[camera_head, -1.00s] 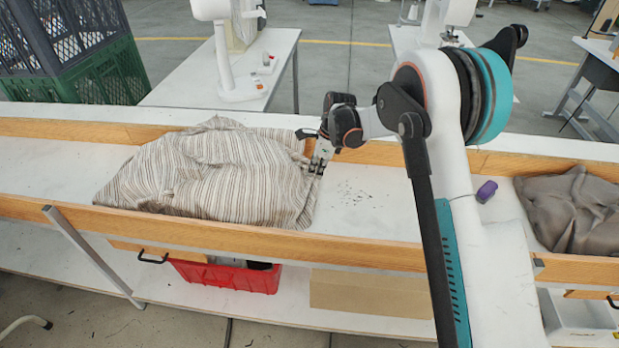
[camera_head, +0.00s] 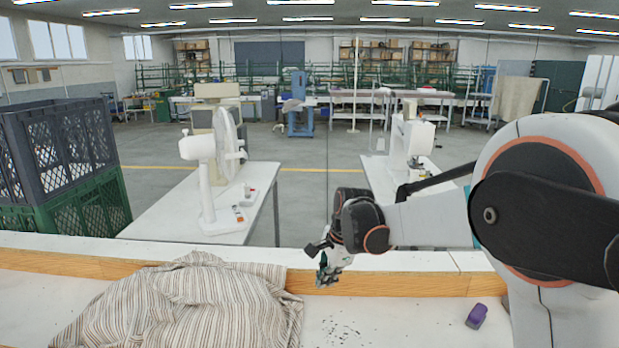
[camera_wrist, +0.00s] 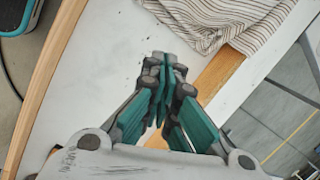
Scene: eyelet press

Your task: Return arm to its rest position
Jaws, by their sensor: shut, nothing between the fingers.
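My gripper (camera_head: 328,272) is shut and empty. In the head view it hangs over the back part of the white bench, in front of the wooden back rail (camera_head: 395,284) and to the right of the striped cloth (camera_head: 190,305). In the wrist view my gripper (camera_wrist: 167,75) has its teal-sided fingers together, with nothing between them. The striped cloth (camera_wrist: 225,20) also shows there beyond the fingertips. My arm reaches in from the right of the head view, bent at a large white joint.
A purple object (camera_head: 476,316) lies on the bench at the right. Dark specks lie on the bench near the cloth. Behind stand a table (camera_head: 150,215) with a white fan-like machine (camera_head: 205,160), another white machine (camera_head: 408,135), and stacked crates (camera_head: 60,150) at the left.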

